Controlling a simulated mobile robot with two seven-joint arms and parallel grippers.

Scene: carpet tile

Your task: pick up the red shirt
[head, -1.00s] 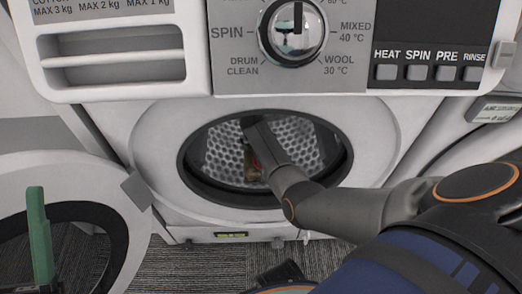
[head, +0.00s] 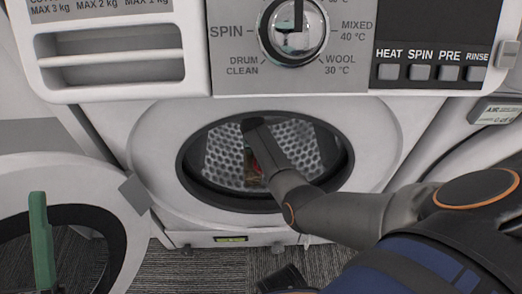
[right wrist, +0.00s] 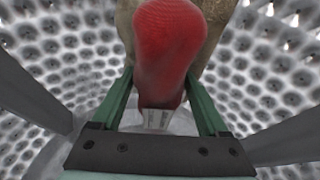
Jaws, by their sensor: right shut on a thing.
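The red shirt (right wrist: 170,48) is a bunched red cloth between the green fingers of my right gripper (right wrist: 160,100) in the right wrist view. The fingers are shut on it, inside the washer drum (right wrist: 55,50). A tan-brown thing (right wrist: 125,25) lies right behind the red cloth; I cannot tell whether it is also held. In the head view my right arm reaches through the round door opening, and only a small bit of red shows beside it. My left gripper (head: 40,240) shows as a green finger in front of the open door at lower left.
The washer's round opening rim (head: 182,165) surrounds my right arm closely. The open door (head: 105,180) stands out to the left. The control panel (head: 235,75) overhangs above. Another white machine (head: 490,145) stands to the right. Striped grey carpet (head: 210,262) lies below.

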